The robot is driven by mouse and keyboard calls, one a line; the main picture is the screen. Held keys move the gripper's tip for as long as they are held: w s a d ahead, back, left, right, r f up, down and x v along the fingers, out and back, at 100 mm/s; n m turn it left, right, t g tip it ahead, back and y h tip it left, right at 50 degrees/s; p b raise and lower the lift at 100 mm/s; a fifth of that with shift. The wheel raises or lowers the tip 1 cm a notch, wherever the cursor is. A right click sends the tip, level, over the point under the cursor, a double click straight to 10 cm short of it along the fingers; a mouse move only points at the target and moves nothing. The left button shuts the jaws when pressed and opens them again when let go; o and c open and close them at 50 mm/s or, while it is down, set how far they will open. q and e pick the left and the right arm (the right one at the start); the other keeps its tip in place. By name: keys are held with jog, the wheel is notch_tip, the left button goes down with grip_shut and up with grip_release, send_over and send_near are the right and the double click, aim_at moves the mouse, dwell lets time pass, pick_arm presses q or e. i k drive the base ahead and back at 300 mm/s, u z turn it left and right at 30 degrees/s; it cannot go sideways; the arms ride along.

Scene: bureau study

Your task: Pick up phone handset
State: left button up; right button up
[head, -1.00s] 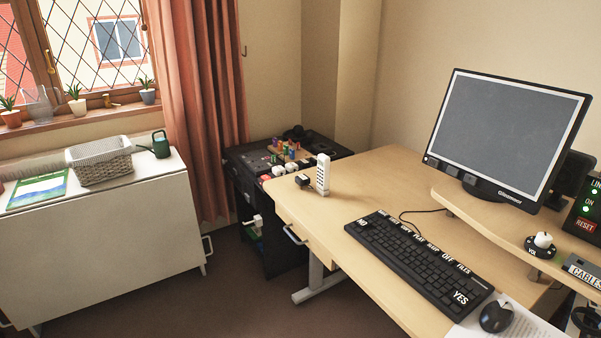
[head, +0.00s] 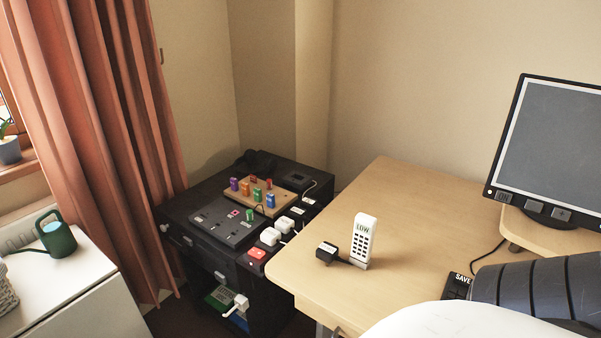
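The white phone handset (head: 362,240) stands upright near the left side of the wooden desk (head: 412,205). It has dark keys and a label that seems to read "LOW". A small black adapter-like block (head: 328,252) lies beside its base on the left. Part of my own arm fills the lower right corner of the head view. Neither gripper's fingers show.
A black cabinet (head: 178,218) with coloured knobs, plugs and a red button stands left of the desk. A monitor (head: 550,150) is at the right. A green watering can (head: 57,238) is on a white surface at the left. The desk behind the handset is clear.

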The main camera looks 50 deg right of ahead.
aim_at(366, 225)
jog(key=i, duration=1)
jog(key=z, duration=2.6)
